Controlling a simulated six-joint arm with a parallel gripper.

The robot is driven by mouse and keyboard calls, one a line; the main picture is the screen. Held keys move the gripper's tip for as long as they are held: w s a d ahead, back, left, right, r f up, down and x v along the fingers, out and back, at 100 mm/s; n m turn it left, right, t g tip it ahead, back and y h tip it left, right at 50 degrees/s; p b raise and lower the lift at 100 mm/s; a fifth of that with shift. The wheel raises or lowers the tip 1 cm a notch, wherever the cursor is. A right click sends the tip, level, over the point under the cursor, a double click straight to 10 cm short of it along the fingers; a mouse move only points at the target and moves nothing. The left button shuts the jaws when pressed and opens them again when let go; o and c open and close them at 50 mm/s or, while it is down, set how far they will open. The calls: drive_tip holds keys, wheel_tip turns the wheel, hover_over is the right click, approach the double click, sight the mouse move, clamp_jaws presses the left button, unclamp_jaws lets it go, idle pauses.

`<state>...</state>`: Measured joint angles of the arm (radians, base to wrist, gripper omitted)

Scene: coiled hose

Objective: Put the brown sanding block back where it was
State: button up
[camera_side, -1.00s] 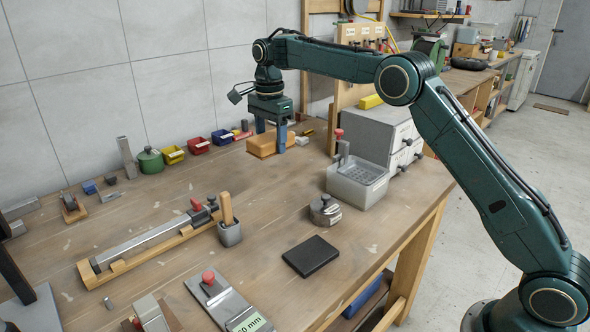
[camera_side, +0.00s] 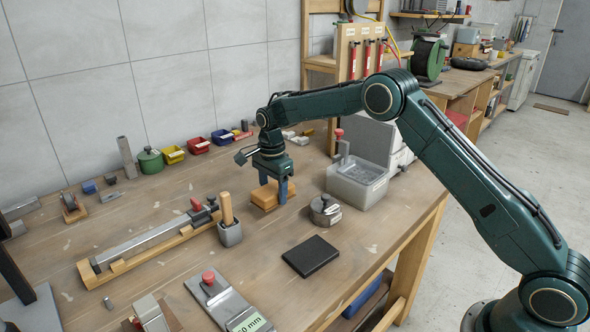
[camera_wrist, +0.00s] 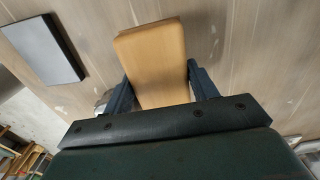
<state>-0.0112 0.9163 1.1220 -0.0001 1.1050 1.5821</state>
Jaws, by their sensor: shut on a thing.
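The brown sanding block (camera_side: 266,196) is a tan, rounded rectangular block. My gripper (camera_side: 273,190) is shut on it, with one blue finger on each side. In the side view the block is at or just above the tabletop, between the cup with a wooden handle (camera_side: 229,232) and the grey tray (camera_side: 358,184); I cannot tell whether it touches the table. In the wrist view the block (camera_wrist: 152,62) sticks out between the two fingers, and its near end is hidden by my gripper.
A dark flat pad (camera_side: 311,256) lies on the table in front; it also shows in the wrist view (camera_wrist: 40,50). A round metal pot (camera_side: 325,210) stands close to the right of the block. A long metal tool on a wooden rack (camera_side: 150,245) lies to the left. Bare table surrounds the pad.

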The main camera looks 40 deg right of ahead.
sight(274, 214)
drive_tip(key=shift+f, duration=0.3)
drive_tip(key=shift+f, duration=0.15)
drive_tip(key=shift+f, duration=2)
drive_tip(key=shift+f, duration=0.1)
drive_tip(key=o, duration=0.9)
drive_tip(key=shift+o, duration=0.2)
wheel_tip(274, 214, up, 12)
drive_tip(key=shift+f, duration=0.25)
drive_tip(key=shift+r, duration=0.35)
